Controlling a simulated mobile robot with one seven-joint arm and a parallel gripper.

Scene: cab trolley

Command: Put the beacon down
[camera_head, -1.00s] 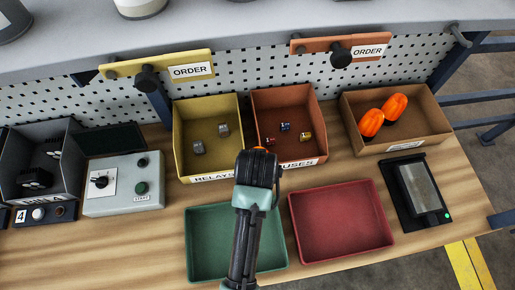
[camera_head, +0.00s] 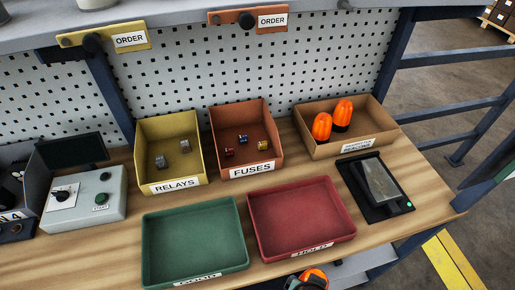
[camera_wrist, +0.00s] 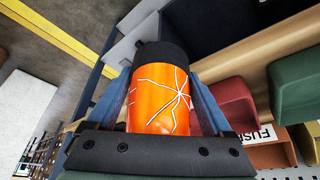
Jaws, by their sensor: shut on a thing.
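My gripper (camera_head: 298,282) is at the bottom edge of the head view, just in front of the red tray and the bench edge. It is shut on an orange beacon (camera_head: 316,275), partly cut off there. In the wrist view the beacon (camera_wrist: 160,103) sits between the two fingers, its black base pointing away; white crack-like lines run over its orange dome. The red HOLD tray (camera_head: 301,250) and the green GOOD tray (camera_head: 194,279) are empty. Two more orange beacons, (camera_head: 322,126) and (camera_head: 343,114), stand in the cardboard bin (camera_head: 372,131).
A black device with a grey plate (camera_head: 380,182) lies right of the red tray. Behind the trays are the yellow RELAYS bin (camera_head: 175,186) and the brown FUSES bin (camera_head: 252,170), holding small parts. A grey control box (camera_head: 85,205) stands at left. Floor shows at right.

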